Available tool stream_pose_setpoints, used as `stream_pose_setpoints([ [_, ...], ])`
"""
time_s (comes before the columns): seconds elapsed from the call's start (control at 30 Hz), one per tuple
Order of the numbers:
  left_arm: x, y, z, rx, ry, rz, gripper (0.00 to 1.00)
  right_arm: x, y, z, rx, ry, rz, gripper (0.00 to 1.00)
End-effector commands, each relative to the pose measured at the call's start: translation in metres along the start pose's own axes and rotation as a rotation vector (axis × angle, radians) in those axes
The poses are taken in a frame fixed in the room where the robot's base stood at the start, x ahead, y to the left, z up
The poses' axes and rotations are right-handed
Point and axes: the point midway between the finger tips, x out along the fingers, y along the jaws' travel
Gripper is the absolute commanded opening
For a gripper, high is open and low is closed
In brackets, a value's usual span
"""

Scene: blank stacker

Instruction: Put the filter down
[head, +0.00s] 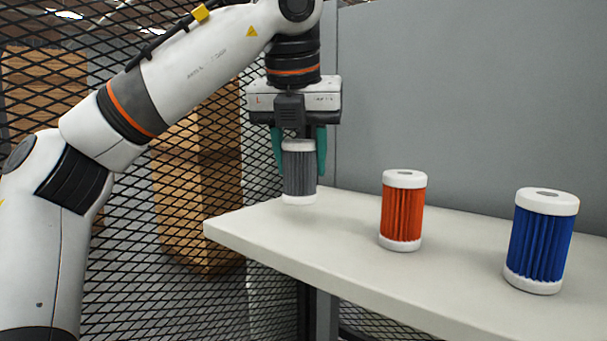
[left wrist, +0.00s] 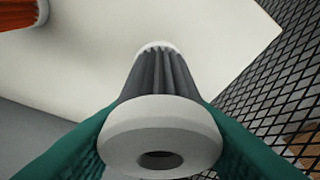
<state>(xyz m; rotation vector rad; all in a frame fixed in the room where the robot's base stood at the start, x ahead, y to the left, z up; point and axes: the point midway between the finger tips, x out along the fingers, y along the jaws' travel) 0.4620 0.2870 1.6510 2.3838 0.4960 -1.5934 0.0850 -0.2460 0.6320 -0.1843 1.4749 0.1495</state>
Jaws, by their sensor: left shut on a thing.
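A grey pleated filter (head: 299,175) with white end caps is upright between the teal fingers of my left gripper (head: 299,155), at the far left part of the white table (head: 265,227). The left gripper is shut on it from above. The filter's lower cap is at or very near the table top; I cannot tell whether it touches. In the left wrist view the grey filter (left wrist: 158,80) shows its white upper cap with a dark hole close to the camera, a teal finger on each side. My right gripper is not in view.
An orange filter (head: 402,212) and a blue filter (head: 540,243) stand upright on the table to the right. A grey wall panel (head: 470,100) rises behind the table. Black mesh fencing (head: 130,230) is at the left, with cardboard boxes (head: 200,190) behind it.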

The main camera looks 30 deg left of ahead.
Motion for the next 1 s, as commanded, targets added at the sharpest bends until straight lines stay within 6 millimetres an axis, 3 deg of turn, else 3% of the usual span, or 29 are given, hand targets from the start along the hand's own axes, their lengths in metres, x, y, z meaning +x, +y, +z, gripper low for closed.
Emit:
stream_pose_setpoints([
  [0.2,0.023,0.0,0.009,0.001,0.0,0.0,0.18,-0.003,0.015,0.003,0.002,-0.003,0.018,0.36],
  [0.57,0.027,0.0,0.011,0.001,0.0,0.0,0.18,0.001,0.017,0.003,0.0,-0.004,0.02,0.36],
  [0.6,0.027,0.0,0.011,0.001,0.0,0.0,0.45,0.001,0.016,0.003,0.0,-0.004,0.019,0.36],
  [0.73,0.026,0.0,0.011,0.001,0.0,0.0,0.65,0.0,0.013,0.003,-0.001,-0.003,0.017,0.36],
  [1.0,0.025,0.0,0.011,0.001,0.0,0.0,0.65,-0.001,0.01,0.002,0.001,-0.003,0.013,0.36],
])
